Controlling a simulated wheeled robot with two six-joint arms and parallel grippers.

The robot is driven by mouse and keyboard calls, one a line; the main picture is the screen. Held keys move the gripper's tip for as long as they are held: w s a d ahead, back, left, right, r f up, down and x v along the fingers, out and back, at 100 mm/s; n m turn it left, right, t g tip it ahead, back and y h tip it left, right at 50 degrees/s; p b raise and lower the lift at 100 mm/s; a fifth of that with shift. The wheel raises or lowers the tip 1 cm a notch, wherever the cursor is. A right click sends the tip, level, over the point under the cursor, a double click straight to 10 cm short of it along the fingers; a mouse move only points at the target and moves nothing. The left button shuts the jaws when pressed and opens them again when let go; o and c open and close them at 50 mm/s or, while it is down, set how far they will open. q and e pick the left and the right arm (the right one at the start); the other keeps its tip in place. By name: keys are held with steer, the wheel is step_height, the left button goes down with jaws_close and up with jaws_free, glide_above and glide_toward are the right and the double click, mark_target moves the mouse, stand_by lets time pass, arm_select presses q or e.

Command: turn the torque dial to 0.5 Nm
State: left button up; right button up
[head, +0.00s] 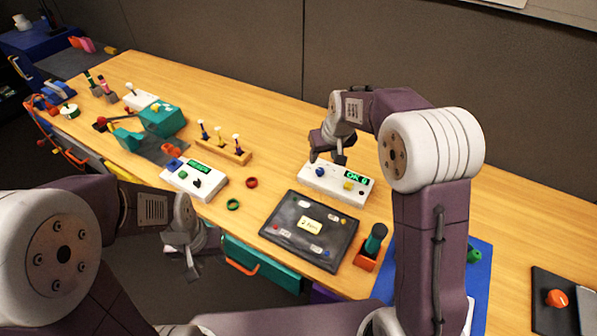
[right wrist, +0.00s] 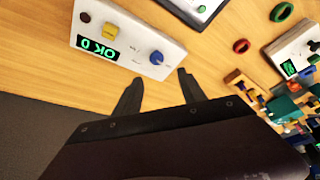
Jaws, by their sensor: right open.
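A white box (head: 333,192) with a green display (head: 357,178) stands near the middle of the table. It carries a blue dial (head: 319,171) and a yellow block (head: 348,186). In the right wrist view the display (right wrist: 97,47) appears upside down and seems to read "OK 0". My right gripper (head: 327,159) is open and empty above the box's left end. In the right wrist view the blue dial (right wrist: 156,58) lies just beyond the gap between its fingertips (right wrist: 157,78), with no visible contact. The dial's scale is too small to read. My left gripper (head: 184,262) hangs low before the table's front edge.
A second white box (head: 194,180) with a green display and knobs stands to the left. A dark tray (head: 309,231) and an orange holder with a dark-handled tool (head: 367,254) lie in front. Two rings, red (head: 251,183) and green (head: 233,204), lie between the boxes.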

steer(key=s+d, duration=0.1)
steer(key=s, duration=0.2)
glide_above(320, 170)
steer(key=s, duration=0.2)
step_height(320, 170, down, 4)
steer(key=shift+s+f, duration=0.1)
steer(key=shift+f, duration=0.05)
steer(key=x, duration=0.2)
steer(key=shift+d+f, duration=0.25)
steer(key=shift+f, duration=0.4)
steer(key=shift+w+a+f, duration=0.15)
steer(key=shift+w+f, duration=0.2)
steer(key=shift+w, duration=0.1)
arm_select(q)
steer(key=shift+s+d, duration=0.3)
steer(key=shift+s, duration=0.2)
arm_select(e)
steer(key=shift+s+r, duration=0.1)
jaws_close()
